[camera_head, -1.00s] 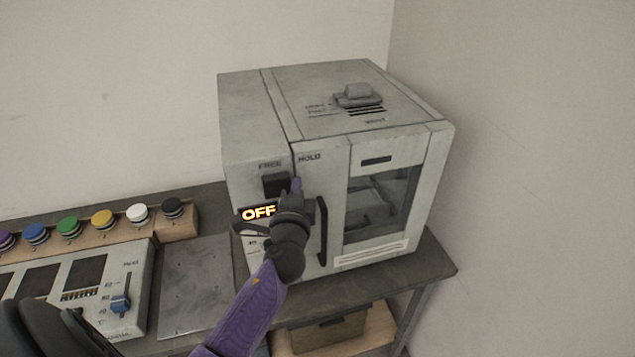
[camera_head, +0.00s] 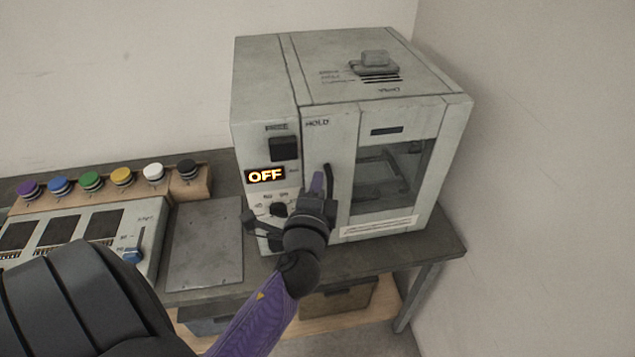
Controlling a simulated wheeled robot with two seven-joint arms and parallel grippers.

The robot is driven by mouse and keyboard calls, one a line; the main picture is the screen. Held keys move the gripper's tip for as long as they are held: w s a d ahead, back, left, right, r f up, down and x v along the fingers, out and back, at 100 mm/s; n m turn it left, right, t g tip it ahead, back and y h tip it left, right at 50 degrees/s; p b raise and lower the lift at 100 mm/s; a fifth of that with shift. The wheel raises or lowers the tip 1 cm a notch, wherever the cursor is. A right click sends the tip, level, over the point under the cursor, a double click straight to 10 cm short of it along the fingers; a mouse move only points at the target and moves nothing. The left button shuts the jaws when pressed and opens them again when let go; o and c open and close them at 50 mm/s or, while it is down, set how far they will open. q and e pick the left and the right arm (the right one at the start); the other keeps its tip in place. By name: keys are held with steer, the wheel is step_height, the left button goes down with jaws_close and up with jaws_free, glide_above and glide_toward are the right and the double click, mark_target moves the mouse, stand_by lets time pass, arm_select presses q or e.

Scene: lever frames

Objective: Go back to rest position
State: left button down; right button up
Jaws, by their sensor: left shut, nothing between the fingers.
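Above and left of the gripper, the lit display (camera_head: 265,175) reads OFF, below a dark square switch (camera_head: 283,148). The gripper partly hides the lower knob (camera_head: 277,209) and the lower front. My right gripper is not in view.
A row of coloured buttons (camera_head: 121,176) stands on the left, behind a panel with a blue slider (camera_head: 132,256). A bare metal plate (camera_head: 206,245) lies between panel and machine. A bin (camera_head: 338,300) sits under the table (camera_head: 440,243). A wall is close on the right.

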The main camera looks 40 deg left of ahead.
arm_select(q)
steer(key=shift+s+d, duration=0.1)
steer(key=shift+s, duration=0.4)
steer(key=shift+r, duration=0.1)
